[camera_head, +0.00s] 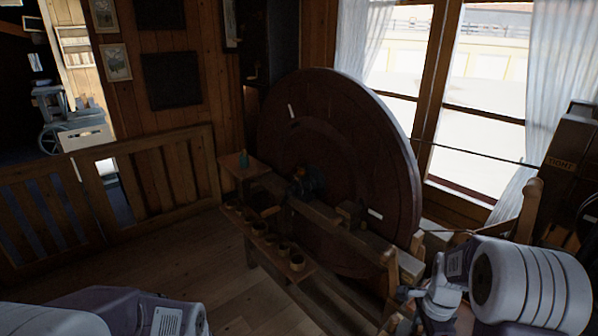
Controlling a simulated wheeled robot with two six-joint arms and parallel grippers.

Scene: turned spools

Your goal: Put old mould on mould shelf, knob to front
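I cannot make out for sure which thing is the old mould. A low wooden plank (305,276) beside the large wheel carries a row of several small round wooden pieces, the nearest of them a cup-like piece (297,263). I cannot tell if this plank is the mould shelf. My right arm comes in at the lower right, and its gripper (408,294) is small, dark and partly hidden near the end of the wooden frame; its fingers are unclear. Only part of my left arm shows at the bottom left; its gripper is out of view.
A large dark-red wheel (340,130) stands on a wooden frame (345,235) in the middle. A wooden railing (165,180) runs along the left. The floor (150,260) at left front is clear.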

